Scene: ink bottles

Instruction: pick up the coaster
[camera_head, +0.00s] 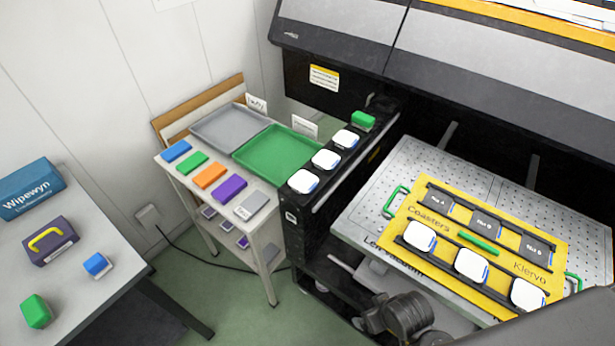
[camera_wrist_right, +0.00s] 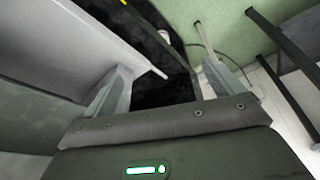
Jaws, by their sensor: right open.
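White rounded-square coasters show in the head view. Three lie along the front of the yellow board, at its left (camera_head: 420,236), middle (camera_head: 471,266) and right (camera_head: 528,295). Three more lie in a row on the machine's black side ledge, near (camera_head: 303,181), middle (camera_head: 326,159) and far (camera_head: 346,139). Which one the task means I cannot tell. My right gripper (camera_wrist_right: 163,78) shows in the right wrist view, open, with nothing between its fingers and no coaster near it. My left gripper is in neither view.
The yellow board (camera_head: 453,208) lies on a perforated metal bed (camera_head: 400,165) under the machine's raised dark hood. A white cart holds a grey tray (camera_head: 230,128), a green tray (camera_head: 275,152) and several coloured blocks. A table (camera_head: 85,265) stands at the left.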

